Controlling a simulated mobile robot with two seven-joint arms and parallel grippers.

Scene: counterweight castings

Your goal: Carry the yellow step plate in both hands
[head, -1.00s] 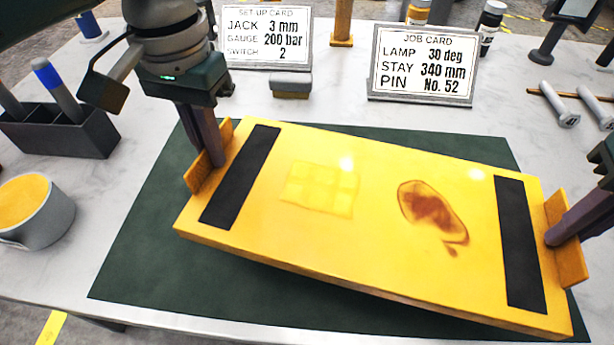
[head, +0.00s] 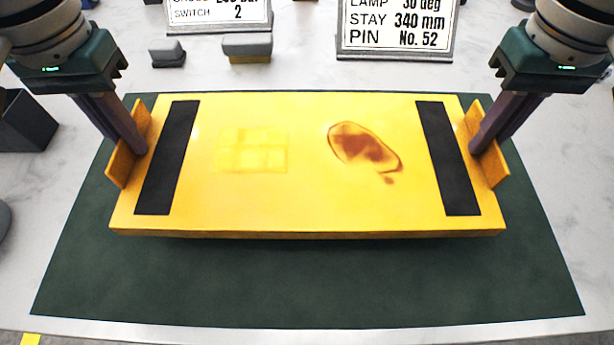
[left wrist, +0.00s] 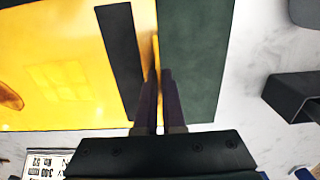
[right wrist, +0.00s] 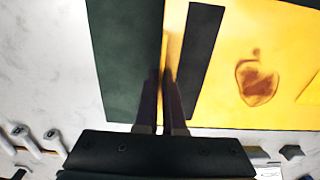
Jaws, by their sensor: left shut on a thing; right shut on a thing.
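The yellow step plate (head: 300,200) has a black strip near each end, a pale square mark and a brown stain on top. It looks level in the head view and sits over the dark green mat (head: 300,290), with a dark shadow along its front edge. My left gripper (head: 138,148) is shut on the upright yellow tab at the plate's left end. My right gripper (head: 478,148) is shut on the matching tab at the right end. The plate also shows in the left wrist view (left wrist: 50,50) and the right wrist view (right wrist: 230,50). The plate's underside is hidden.
Two cards, the set-up card (head: 220,14) and the job card (head: 395,28), stand behind the plate. A grey and yellow block (head: 247,47) and a small grey block (head: 167,53) lie near them. A dark holder (head: 25,122) stands at the left. The mat's front is bare.

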